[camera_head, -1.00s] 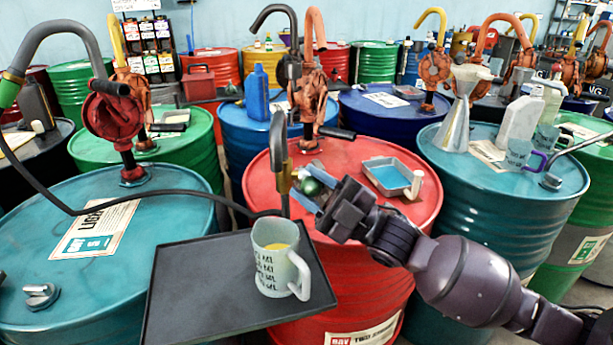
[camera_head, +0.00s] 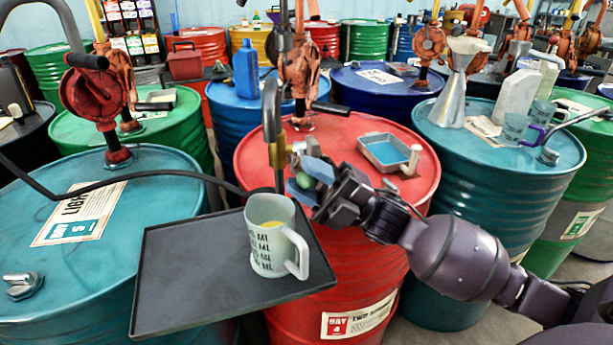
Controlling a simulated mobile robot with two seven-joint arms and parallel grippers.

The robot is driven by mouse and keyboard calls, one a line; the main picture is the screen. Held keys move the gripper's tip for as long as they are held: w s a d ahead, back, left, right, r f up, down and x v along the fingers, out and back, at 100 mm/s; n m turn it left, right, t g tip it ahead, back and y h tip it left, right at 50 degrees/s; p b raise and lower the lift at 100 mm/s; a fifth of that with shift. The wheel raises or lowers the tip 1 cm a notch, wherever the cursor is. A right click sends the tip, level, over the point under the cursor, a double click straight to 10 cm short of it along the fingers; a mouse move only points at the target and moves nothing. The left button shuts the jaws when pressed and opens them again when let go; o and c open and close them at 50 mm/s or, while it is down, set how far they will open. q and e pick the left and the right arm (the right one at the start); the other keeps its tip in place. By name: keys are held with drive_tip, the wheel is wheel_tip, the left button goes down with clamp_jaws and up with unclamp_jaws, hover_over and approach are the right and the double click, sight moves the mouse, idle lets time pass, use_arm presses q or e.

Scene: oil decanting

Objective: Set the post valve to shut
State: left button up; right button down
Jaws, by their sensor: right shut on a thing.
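The post (camera_head: 269,110) is a dark hooked spout pipe rising by the rear edge of the black tray. The brass valve body (camera_head: 279,154) sits on it partway up. A green ball knob (camera_head: 320,169) shows to the right of the brass body. My right gripper (camera_head: 308,180) is shut on the green knob, with its blue-grey fingers around it. The link between knob and valve is largely hidden by the fingers. A frosted measuring mug (camera_head: 268,250) with yellow liquid stands on the tray below the spout. My left gripper is not in view.
The black tray (camera_head: 190,285) has bare room left of the mug. On the red drum (camera_head: 350,137) behind my gripper are a metal pan (camera_head: 384,152) and a small pale cylinder. A black hose (camera_head: 130,178) crosses the left teal drum to the post.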

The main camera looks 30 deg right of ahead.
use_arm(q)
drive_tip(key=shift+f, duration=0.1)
use_arm(e)
drive_tip(key=shift+f, duration=0.1)
drive_tip(key=c, duration=1)
unclamp_jaws()
drive_tip(key=shift+o, duration=1.3)
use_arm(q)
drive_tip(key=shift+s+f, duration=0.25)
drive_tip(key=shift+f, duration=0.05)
use_arm(e)
drive_tip(key=v, duration=1)
drive_tip(key=shift+s+d+f, duration=0.2)
drive_tip(key=shift+d+f, duration=0.05)
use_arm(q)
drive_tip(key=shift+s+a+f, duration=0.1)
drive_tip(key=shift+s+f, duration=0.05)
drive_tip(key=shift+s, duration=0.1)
